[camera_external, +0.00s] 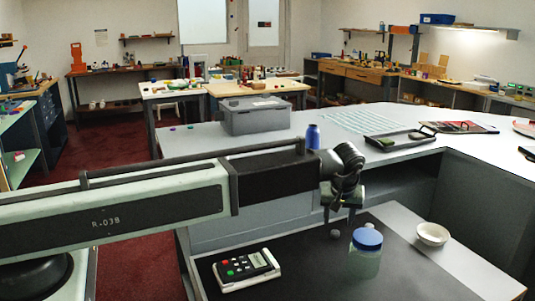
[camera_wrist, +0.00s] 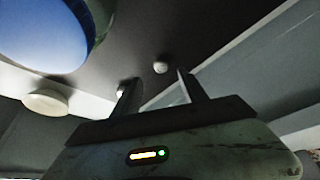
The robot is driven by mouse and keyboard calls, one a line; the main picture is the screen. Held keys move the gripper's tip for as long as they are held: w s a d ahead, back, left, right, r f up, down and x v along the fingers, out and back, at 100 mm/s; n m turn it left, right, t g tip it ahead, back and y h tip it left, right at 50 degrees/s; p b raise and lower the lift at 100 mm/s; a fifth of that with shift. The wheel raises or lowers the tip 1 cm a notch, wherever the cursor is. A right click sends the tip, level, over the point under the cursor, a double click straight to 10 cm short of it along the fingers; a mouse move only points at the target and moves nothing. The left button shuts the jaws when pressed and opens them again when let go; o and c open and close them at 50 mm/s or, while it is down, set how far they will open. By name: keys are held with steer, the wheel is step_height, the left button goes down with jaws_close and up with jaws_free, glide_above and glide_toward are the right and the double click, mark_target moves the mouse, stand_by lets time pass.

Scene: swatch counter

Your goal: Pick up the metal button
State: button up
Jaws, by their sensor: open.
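A small round grey metal button (camera_external: 336,234) lies on the dark counter mat, left of the blue-lidded jar. In the wrist view the button (camera_wrist: 160,67) shows as a pale disc in the gap between my fingertips, apart from both. My gripper (camera_external: 340,212) points down above the button in the external view, with a gap between them. How high the fingertips are above the mat is hard to tell.
A jar with a blue lid (camera_external: 367,239) stands close to the right of the button; its lid (camera_wrist: 45,35) looms large in the wrist view. A white bowl (camera_external: 433,234) is farther right. A keypad device (camera_external: 247,268) lies left. The front mat is clear.

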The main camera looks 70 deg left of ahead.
mark_target(335, 232)
steer(key=b+x, duration=0.5)
steer(key=x, duration=0.2)
steer(key=shift+a+f+b, duration=0.1)
steer(key=shift+b, duration=0.25)
steer(key=shift+r, duration=0.2)
jaws_close()
